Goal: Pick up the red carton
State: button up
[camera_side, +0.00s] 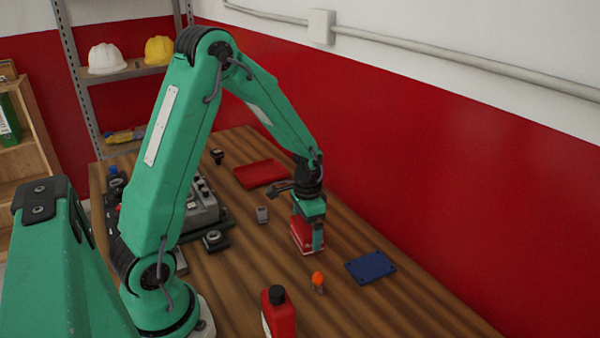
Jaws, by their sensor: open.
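The red carton (301,238) is a small red box with a pale lower edge, on the wooden table right of the middle. My gripper (308,228) points straight down over it, with its jaws open. One green finger stands at the carton's right side and covers part of it. The other finger is hidden, so I cannot tell whether the jaws are on both sides or touch the carton.
A blue plate (371,267) lies to the right. The table's right front is clear.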

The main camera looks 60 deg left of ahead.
jog(key=shift+f, duration=1.1)
jog(key=c, duration=1)
jog(key=shift+c, duration=0.2)
jog(key=shift+r, duration=0.25)
jog(key=shift+r, duration=0.55)
jog(key=r, duration=0.3)
jog(key=shift+d, duration=0.35)
jog(key=s+d+r, duration=0.3)
jog(key=d+r, duration=0.3)
jog(key=d, duration=0.4)
jog(key=shift+s+d+r, duration=0.15)
jog(key=shift+d+r, duration=0.1)
